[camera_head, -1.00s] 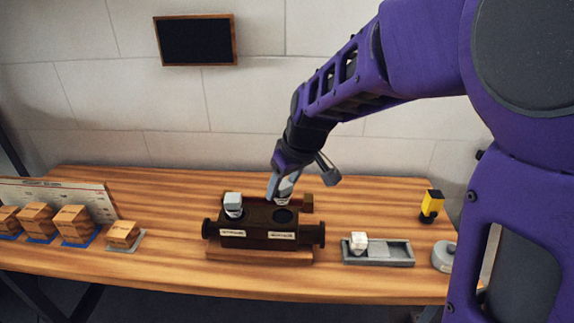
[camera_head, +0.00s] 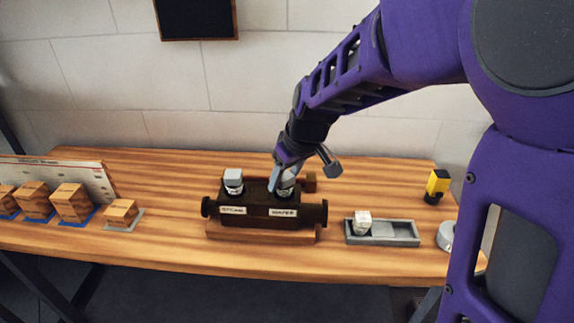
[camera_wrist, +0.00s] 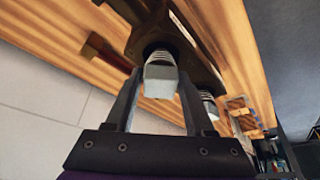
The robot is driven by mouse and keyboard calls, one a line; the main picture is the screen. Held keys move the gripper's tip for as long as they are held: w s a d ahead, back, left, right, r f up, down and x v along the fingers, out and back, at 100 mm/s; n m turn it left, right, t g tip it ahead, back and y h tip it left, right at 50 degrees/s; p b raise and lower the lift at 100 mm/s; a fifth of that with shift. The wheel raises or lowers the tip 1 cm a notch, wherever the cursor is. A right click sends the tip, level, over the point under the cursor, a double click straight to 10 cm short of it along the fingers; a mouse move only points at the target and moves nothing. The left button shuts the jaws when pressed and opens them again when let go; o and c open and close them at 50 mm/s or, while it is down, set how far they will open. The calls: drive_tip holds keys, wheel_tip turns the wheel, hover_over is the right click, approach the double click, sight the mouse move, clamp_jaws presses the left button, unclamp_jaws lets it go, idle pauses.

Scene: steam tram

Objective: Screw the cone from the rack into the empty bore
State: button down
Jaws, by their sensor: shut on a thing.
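My gripper (camera_head: 283,184) points down over the right side of a dark brown two-bore block (camera_head: 243,208). It is shut on a pale grey cone (camera_wrist: 159,80), which sits between both fingers in the wrist view. The cone's ribbed lower end is at the dark right-hand bore above the WATER label (camera_head: 283,212); how deep it sits I cannot tell. A second grey cone (camera_head: 233,180) stands upright in the left bore above the STEAM label (camera_head: 232,210).
A grey tray (camera_head: 408,232) at right holds a white piece (camera_head: 362,222) in its left part. A yellow-black object (camera_head: 437,186) stands behind it. Wooden blocks (camera_head: 72,202) line the left. The bench (camera_head: 165,215) is clear between them and the block.

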drive_tip(key=shift+r+p, duration=0.1)
drive_tip(key=shift+p, duration=0.2)
drive_tip(key=shift+m+p, duration=0.45)
drive_tip(key=shift+m, duration=0.35)
drive_tip(key=shift+m+t+h+p, duration=0.5)
drive_tip(key=shift+m+h+p, duration=0.15)
drive_tip(key=shift+m, duration=0.55)
